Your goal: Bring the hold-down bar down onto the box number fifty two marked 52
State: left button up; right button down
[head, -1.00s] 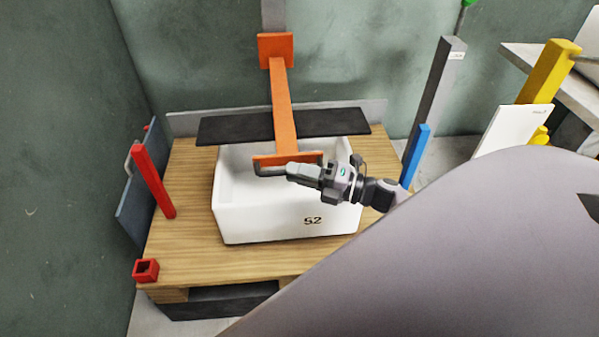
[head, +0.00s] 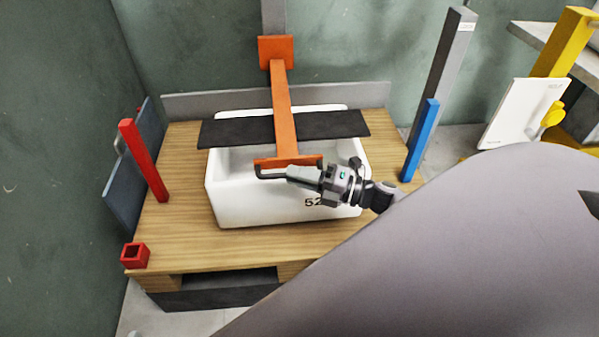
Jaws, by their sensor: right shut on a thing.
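The hold-down bar has an orange arm (head: 282,98) with a wide black crosspiece (head: 231,131) lying across over the white box (head: 246,205). The box is open at the top, and its front carries the mark 52, with the last digit partly hidden by my right gripper. My right gripper (head: 291,173) is shut on the dark handle (head: 264,173) below the orange front plate. The crosspiece crosses above the middle of the box, and the back rim shows behind it. I cannot tell whether it touches the rim. My left gripper is not in view.
The box stands on a wooden pallet (head: 180,245). A red post (head: 144,160) and red square tube (head: 135,256) are at left. A blue post (head: 420,140) and grey column (head: 443,80) are at right. A white panel (head: 525,112) and yellow post (head: 562,45) stand farther right.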

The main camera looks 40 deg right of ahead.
jog(key=c, duration=1.1)
grip_release()
pick_arm(q)
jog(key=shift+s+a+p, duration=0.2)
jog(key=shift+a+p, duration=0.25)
jog(key=shift+p, duration=0.1)
pick_arm(e)
jog(key=v, duration=0.7)
jog(key=shift+d, duration=0.15)
